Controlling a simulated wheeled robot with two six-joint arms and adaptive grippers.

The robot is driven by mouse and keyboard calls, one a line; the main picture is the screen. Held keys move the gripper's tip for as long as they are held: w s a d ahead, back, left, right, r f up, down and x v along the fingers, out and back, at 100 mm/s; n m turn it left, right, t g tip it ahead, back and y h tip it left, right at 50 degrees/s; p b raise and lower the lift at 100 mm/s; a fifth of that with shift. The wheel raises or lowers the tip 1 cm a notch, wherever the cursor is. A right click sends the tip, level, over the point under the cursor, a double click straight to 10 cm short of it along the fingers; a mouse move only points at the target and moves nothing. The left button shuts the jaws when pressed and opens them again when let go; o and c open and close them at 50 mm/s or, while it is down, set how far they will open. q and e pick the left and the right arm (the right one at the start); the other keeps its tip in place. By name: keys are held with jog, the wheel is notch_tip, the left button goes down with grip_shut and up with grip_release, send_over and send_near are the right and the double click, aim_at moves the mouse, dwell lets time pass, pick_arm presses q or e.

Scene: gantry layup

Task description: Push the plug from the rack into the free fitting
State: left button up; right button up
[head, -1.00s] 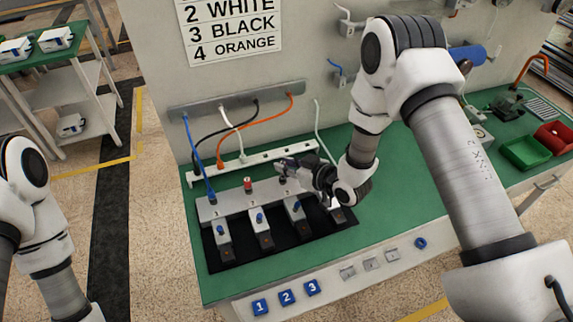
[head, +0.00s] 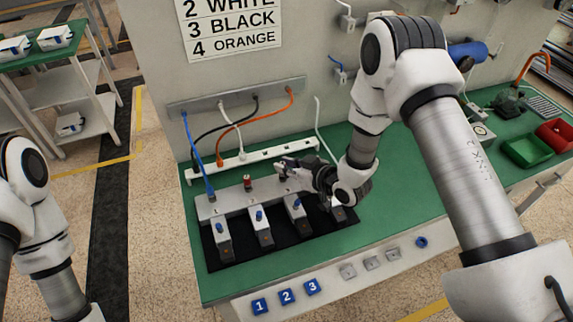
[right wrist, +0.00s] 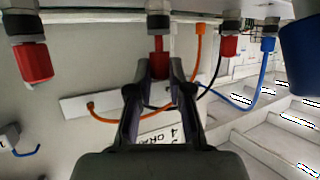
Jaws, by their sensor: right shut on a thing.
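My right gripper (head: 282,170) is at the third fitting of the grey fitting block (head: 228,202). In the right wrist view the gripper (right wrist: 158,68) is shut on a red cap (right wrist: 158,44) under that fitting. Red caps also sit on the fittings either side, left (right wrist: 33,62) and right (right wrist: 229,46). A blue plug (right wrist: 268,43) is in the end fitting, and its cable shows in the head view (head: 189,140). The white rack (head: 262,156) behind the block holds the white plug (head: 241,155) and the orange plug (head: 220,166). The black cable's end is unclear. My left gripper is out of view.
Below the block are blue-knobbed units (head: 222,237) on a black mat (head: 270,251). A cable bar (head: 228,103) is on the wall behind. Green (head: 526,152) and red (head: 555,135) bins stand at the right. The green bench (head: 400,205) right of my gripper is clear.

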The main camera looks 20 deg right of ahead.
jog(key=shift+f+b, duration=0.55)
jog(key=shift+f, duration=0.25)
jog(key=o, duration=0.8)
jog(key=v, duration=1.2)
